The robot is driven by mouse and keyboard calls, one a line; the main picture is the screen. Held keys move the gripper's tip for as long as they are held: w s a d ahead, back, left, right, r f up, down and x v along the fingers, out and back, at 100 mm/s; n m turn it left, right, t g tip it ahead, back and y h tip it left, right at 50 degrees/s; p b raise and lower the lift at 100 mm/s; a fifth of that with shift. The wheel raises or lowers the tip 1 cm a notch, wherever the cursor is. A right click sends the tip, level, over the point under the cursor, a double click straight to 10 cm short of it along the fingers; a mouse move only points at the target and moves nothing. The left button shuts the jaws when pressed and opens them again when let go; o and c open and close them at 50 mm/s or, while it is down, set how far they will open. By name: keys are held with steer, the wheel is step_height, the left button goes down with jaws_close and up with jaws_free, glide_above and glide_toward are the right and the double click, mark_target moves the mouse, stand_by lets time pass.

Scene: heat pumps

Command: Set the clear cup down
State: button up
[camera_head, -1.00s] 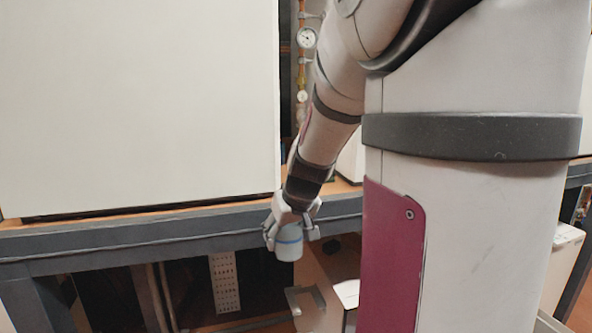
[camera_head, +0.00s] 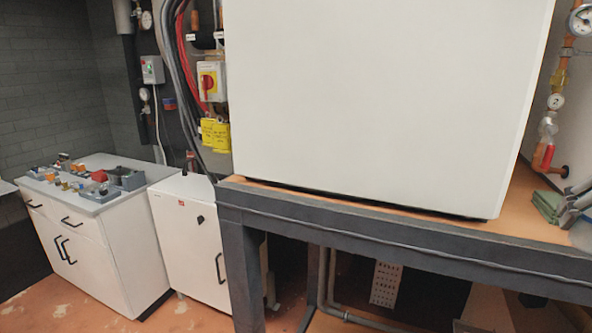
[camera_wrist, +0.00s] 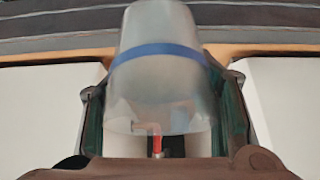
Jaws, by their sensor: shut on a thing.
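The clear cup (camera_wrist: 155,85) is a see-through tapered cup with a blue band. In the wrist view it sits between the two dark fingers of my gripper (camera_wrist: 160,110), which is shut on it. Its narrower end points to the top of that picture, towards the dark beam. In the head view, grey finger parts of my gripper (camera_head: 575,203) show at the right edge, with a pale bit of the cup (camera_head: 583,234) below them. The rest of the cup and gripper is cut off there. I cannot tell whether the cup touches anything.
A large white unit (camera_head: 380,100) fills most of the bench (camera_head: 400,235). A green folded thing (camera_head: 547,205) is by my gripper at the bench's right. Gauged pipes (camera_head: 552,105) rise behind. A white cabinet (camera_head: 190,235) and a cluttered counter (camera_head: 92,205) stand left.

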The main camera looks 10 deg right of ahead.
steer(key=w, duration=0.3)
steer(key=w+d, duration=0.1)
steer(key=w, duration=0.3)
steer(key=w+d+f, duration=0.1)
steer(key=w, duration=0.3)
steer(key=shift+w+d+f, duration=0.1)
steer(key=shift+w+d, duration=0.1)
steer(key=shift+w, duration=0.05)
steer(key=shift+f+p, duration=0.5)
steer(key=shift+f, duration=1.25)
steer(key=o, duration=1.5)
steer(key=shift+f, duration=0.1)
steer(key=shift+c, duration=0.2)
